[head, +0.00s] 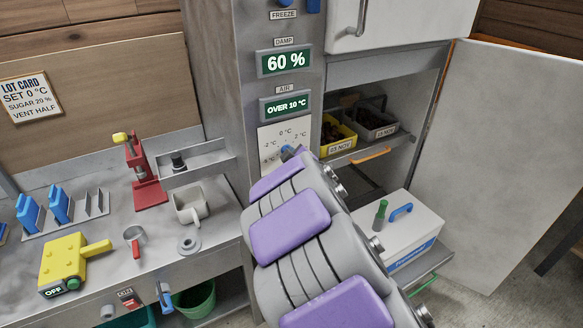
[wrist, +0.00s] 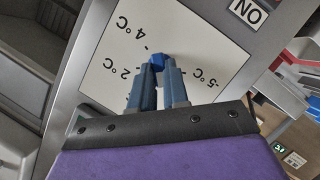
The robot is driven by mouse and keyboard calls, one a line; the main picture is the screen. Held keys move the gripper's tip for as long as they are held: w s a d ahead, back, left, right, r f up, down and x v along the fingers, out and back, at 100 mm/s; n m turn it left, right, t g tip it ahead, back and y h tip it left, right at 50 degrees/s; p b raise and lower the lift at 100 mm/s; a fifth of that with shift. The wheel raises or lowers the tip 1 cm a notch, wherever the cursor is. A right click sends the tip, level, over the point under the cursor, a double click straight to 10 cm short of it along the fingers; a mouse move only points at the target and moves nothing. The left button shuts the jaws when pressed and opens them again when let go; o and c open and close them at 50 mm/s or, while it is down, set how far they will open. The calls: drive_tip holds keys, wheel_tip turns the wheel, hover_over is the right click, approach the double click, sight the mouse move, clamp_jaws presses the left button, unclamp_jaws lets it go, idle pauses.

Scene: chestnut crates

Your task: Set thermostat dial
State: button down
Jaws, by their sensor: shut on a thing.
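The thermostat dial has a white scale plate (head: 268,138) on the grey cabinet column, with °C marks; 0 °C is at its top in the head view. In the wrist view the plate (wrist: 115,92) appears turned over, with 4 °C, 2 °C and -5 °C marks showing. Its blue knob (wrist: 157,58) sits between the fingertips of my gripper (wrist: 160,70), which is shut on it. In the head view my purple and grey arm covers the plate's lower right. The knob's pointer direction cannot be told. A lot card (head: 30,96) reads SET 0 °C, sugar 20 %, vent half.
Displays above the plate read DAMP 60 % (head: 284,61) and AIR OVER 10 °C (head: 285,105). The cabinet door (head: 503,150) stands open at right, by shelved crates (head: 375,128) and a white box (head: 408,232). The left bench holds a red press (head: 147,185), a mug (head: 191,203) and a yellow device (head: 66,262).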

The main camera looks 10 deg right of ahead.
drive_tip(key=shift+f+n+h+b, duration=0.4)
drive_tip(key=shift+n+b, duration=0.4)
drive_tip(key=shift+b, duration=0.55)
drive_tip(key=shift+r+t, duration=0.1)
drive_tip(key=shift+t, duration=0.2)
drive_tip(key=c, duration=1.4)
unclamp_jaws()
drive_tip(key=shift+a, duration=0.1)
drive_tip(key=shift+o, duration=1.4)
drive_tip(key=shift+a+r, duration=0.1)
